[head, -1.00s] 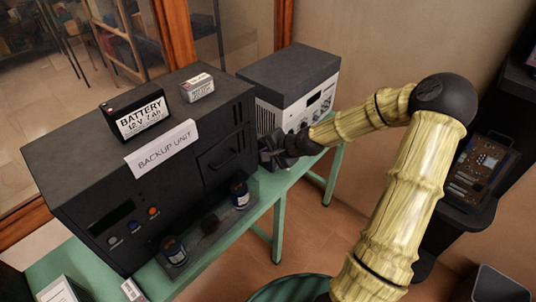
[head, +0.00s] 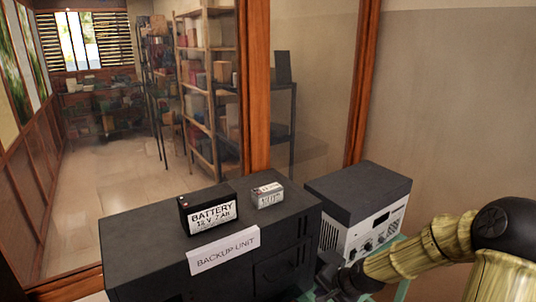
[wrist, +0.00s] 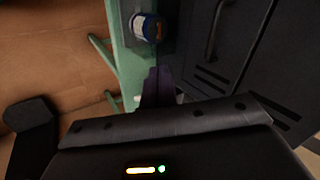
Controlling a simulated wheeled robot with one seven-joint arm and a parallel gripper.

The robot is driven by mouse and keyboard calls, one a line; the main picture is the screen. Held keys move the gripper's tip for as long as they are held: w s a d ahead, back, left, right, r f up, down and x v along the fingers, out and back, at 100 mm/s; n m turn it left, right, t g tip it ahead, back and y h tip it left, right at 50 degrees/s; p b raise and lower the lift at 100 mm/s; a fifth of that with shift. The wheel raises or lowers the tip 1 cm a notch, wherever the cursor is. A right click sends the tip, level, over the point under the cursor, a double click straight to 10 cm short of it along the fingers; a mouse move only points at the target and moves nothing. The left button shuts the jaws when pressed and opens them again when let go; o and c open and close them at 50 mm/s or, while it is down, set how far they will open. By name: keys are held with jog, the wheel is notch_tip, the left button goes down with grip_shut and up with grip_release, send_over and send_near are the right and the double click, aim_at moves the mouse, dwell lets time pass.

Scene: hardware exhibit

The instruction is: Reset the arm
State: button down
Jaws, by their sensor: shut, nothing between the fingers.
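My arm (head: 440,245) is bamboo-like, with a dark elbow at the right edge of the head view. It reaches left to my dark gripper (head: 332,276), which is low in the picture, by the right side of the black backup unit and in front of the grey-and-white device. In the wrist view my gripper's fingers (wrist: 156,86) show as a dark purplish shape, shut and empty, near the green table edge. Their tips are dim against the unit.
The black backup unit (head: 128,252) carries a large battery (head: 208,213), a small battery (head: 267,196) and a paper label (head: 223,249). The grey-and-white device (head: 358,192) stands to its right. A blue-and-white can (wrist: 146,26) is on the green table (wrist: 118,38). Open floor lies left in the wrist view.

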jog(key=s+r+n+g+h, duration=0.1)
jog(key=s+r+n+h, duration=0.1)
jog(key=s, duration=0.6)
jog(key=s+r+n+g+h, duration=0.2)
jog(key=s+r+n, duration=0.3)
jog(key=s, duration=0.4)
jog(key=shift+s+a+r+n, duration=0.2)
jog(key=shift+s+a+n, duration=0.15)
jog(key=shift+n, duration=0.35)
jog(key=shift+w, duration=0.1)
